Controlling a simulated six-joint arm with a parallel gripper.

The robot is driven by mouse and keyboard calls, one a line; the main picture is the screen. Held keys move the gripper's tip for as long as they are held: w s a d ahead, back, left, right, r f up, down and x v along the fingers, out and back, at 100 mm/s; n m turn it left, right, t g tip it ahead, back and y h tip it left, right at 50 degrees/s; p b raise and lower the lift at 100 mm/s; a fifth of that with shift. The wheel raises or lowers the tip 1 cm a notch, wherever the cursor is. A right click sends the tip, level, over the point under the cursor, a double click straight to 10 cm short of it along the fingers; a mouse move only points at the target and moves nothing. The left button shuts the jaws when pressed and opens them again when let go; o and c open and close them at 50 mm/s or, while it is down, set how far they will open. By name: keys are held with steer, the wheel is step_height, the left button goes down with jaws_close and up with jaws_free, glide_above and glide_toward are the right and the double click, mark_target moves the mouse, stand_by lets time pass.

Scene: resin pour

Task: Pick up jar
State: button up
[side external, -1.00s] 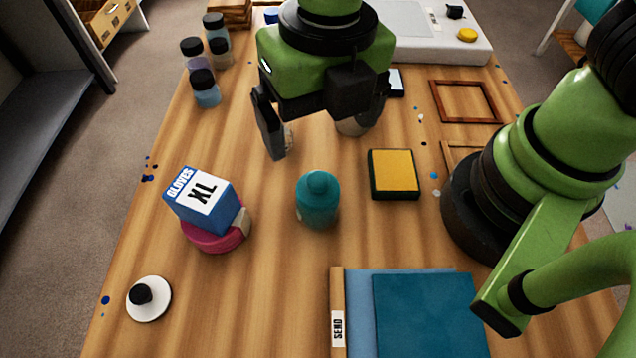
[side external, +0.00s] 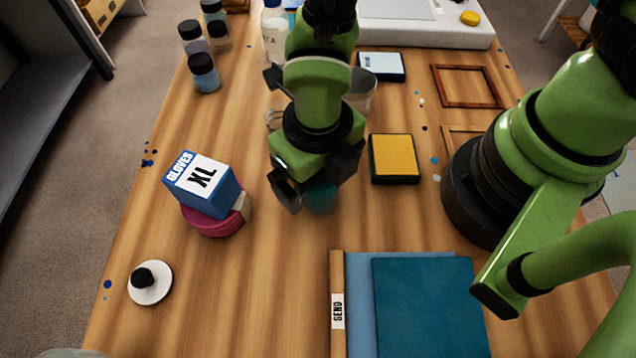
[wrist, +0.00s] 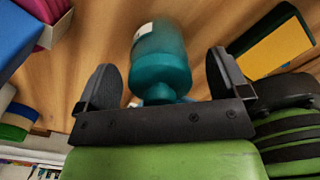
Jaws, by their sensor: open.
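The teal jar (side external: 322,200), with a narrow rounded top, stands on the wooden table and is mostly hidden behind my gripper (side external: 316,192) in the side external view. In the wrist view the jar (wrist: 160,62) shows more clearly, with a bit of a white label. My gripper (wrist: 162,78) is open there, with one finger on each side of the jar and a visible gap to both. The jar's top lies near the gripper's palm; whether they touch cannot be told.
A blue gloves box (side external: 203,184) sits on a round pink container (side external: 213,222) to the left. A yellow-topped block (side external: 392,156) lies close on the right. Teal and blue sheets (side external: 425,310) lie in front. Several small bottles (side external: 203,72) stand at the back left.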

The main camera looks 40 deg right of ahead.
steer(key=shift+f, duration=0.1)
steer(key=shift+c, duration=0.2)
steer(key=c, duration=1.2)
